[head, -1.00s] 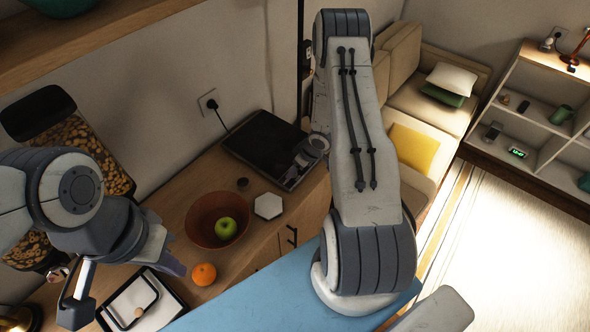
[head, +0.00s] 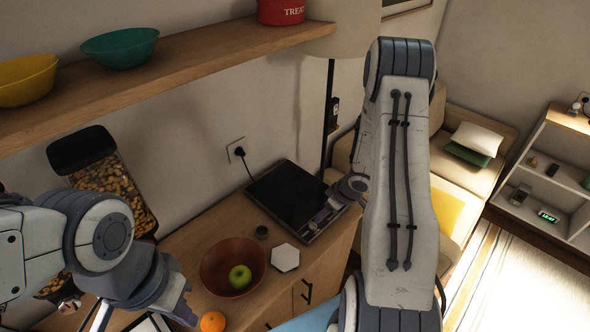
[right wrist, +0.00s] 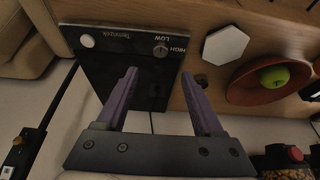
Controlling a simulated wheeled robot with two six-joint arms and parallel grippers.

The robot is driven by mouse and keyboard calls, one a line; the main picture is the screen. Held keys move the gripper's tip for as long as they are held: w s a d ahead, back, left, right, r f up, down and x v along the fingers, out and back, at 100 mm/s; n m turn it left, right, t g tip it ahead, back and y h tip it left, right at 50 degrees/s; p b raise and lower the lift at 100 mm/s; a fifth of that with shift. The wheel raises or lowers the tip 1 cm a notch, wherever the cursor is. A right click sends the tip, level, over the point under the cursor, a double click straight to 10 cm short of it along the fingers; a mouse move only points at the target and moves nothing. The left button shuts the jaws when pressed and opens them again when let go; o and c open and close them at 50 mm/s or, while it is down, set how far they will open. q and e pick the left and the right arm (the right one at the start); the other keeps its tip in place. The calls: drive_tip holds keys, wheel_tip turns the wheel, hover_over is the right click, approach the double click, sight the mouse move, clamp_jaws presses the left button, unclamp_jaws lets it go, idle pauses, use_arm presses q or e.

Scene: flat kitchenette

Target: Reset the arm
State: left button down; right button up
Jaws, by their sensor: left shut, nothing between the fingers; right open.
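My left arm comes in from the left in the head view. Its gripper (head: 182,303) points down above the counter, left of the brown bowl, with its fingers together and nothing between them. My right arm reaches across the middle of the head view, its wrist beside the black hot plate (head: 288,197). In the right wrist view, my right gripper (right wrist: 160,76) is open and empty, its two purple fingers spread. The hot plate (right wrist: 95,60), with its knob and HIGH/LOW marks, lies beyond the fingers there. I cannot tell whether they touch it.
The brown bowl (head: 212,284) holds a green apple (head: 240,277). A white hexagonal piece (head: 285,258) and an orange (head: 212,321) are on the counter. A snack dispenser (head: 110,180) stands by the wall. A shelf (head: 170,62) with bowls hangs above. A sofa (head: 470,140) is beyond.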

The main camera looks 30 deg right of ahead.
drive_tip(key=s+a+r+n+h+b, duration=0.1)
drive_tip(key=a+r+h+b, duration=0.15)
drive_tip(key=a+r, duration=0.45)
drive_tip(key=a+r+h+b, duration=0.1)
drive_tip(key=a+r+b, duration=0.3)
drive_tip(key=a, duration=0.6)
drive_tip(key=s+a+r+n+g+y+b, duration=0.1)
drive_tip(key=s+a+g, duration=0.1)
drive_tip(key=s+a, duration=0.4)
drive_tip(key=s+a+r+n+g+y+b, duration=0.1)
drive_tip(key=s+a, duration=0.6)
drive_tip(key=s, duration=0.8)
drive_tip(key=shift+s+a+r+g+y+b, duration=0.2)
drive_tip(key=shift+s+r+g+y+b, duration=0.25)
drive_tip(key=shift+r+g+b, duration=0.25)
